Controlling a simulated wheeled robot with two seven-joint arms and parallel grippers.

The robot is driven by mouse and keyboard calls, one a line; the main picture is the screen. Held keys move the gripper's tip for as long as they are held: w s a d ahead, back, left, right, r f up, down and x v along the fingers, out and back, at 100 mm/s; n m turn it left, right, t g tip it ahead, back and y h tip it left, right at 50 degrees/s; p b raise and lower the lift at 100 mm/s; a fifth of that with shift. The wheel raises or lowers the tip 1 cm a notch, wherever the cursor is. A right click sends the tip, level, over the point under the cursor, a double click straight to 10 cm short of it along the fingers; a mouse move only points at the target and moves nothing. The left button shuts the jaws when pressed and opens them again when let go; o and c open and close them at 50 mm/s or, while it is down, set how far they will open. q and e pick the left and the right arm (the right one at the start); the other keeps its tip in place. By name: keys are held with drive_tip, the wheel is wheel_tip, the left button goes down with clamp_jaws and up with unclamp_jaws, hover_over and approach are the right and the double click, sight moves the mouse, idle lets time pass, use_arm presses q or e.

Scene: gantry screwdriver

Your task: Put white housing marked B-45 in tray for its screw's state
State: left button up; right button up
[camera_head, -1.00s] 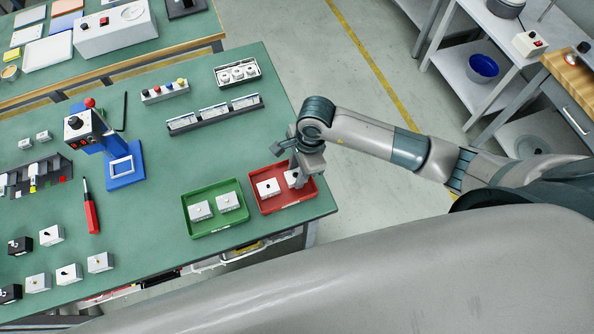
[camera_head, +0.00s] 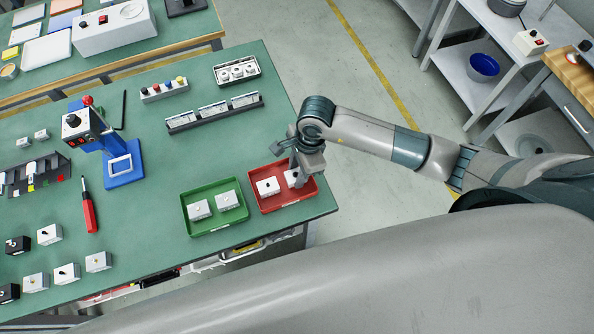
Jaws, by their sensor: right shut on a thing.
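My right gripper (camera_head: 297,180) points down into the red tray (camera_head: 286,201) and is shut on a white housing (camera_head: 291,177) at the tray's right side. The gripper partly hides this housing, and its marking cannot be read. Another white housing (camera_head: 268,187) with a dark spot on top sits in the left of the red tray. The green tray (camera_head: 214,231) beside it holds two white housings (camera_head: 199,209), (camera_head: 229,200). More white housings (camera_head: 98,262) stand at the front left of the table, with markings too small to read. My left gripper is not in view.
A blue screwdriver stand (camera_head: 122,165) and a red-handled screwdriver (camera_head: 89,212) are on the left of the green table. Black housings (camera_head: 18,245) stand at the front left. A grey rack (camera_head: 214,113) lies behind the trays. The table between screwdriver and green tray is clear.

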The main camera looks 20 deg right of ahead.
drive_tip(key=shift+f, duration=0.15)
idle(0.4)
drive_tip(key=o, duration=1.3)
drive_tip(key=shift+c, duration=0.2)
drive_tip(key=shift+w+d+r+b, duration=0.15)
drive_tip(key=shift+r+b, duration=0.25)
drive_tip(key=shift+r, duration=0.35)
wheel_tip(320, 180, up, 16)
drive_tip(key=d+b, duration=0.3)
drive_tip(key=shift+f+b, duration=0.15)
drive_tip(key=shift+b, duration=0.15)
drive_tip(key=shift+a, duration=0.1)
